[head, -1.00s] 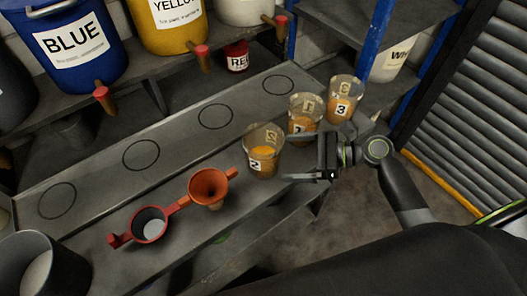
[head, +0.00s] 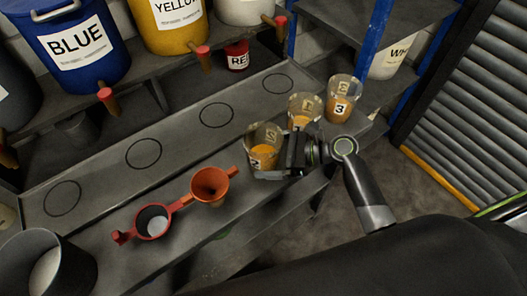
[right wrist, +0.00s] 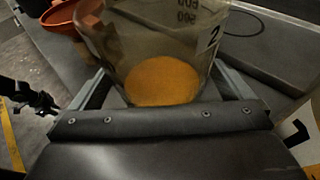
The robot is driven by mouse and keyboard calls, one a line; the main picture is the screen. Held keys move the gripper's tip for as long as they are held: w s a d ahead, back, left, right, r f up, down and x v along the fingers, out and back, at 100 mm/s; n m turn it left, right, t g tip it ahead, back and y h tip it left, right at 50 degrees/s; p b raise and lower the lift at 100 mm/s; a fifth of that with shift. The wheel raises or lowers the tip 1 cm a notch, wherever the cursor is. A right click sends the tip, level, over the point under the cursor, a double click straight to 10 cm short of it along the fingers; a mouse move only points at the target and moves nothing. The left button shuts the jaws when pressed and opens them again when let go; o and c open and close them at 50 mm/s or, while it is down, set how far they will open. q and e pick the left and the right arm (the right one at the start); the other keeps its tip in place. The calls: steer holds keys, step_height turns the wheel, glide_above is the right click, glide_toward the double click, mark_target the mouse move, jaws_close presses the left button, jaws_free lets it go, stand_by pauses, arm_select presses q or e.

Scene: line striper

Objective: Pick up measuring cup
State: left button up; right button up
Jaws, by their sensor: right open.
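Three clear measuring cups with orange contents stand in a row on the bench. The cup marked 2 (head: 263,143) is the nearest to the funnel. The cup marked 1 (head: 304,108) and the cup marked 3 (head: 342,96) stand further back to the right. My right gripper (head: 272,172) is open at cup 2. In the right wrist view, cup 2 (right wrist: 162,60) stands between the two open fingers (right wrist: 165,95); whether they touch it I cannot tell. My left gripper is not in view.
A dark pot (head: 75,262) stands at the lower left. Circles are marked on the bench's back strip (head: 180,133), which is bare. Paint buckets (head: 82,42) stand on the shelf behind.

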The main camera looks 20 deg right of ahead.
steer(key=c, duration=1.1)
steer(key=shift+c, duration=0.3)
steer(key=shift+r, duration=0.1)
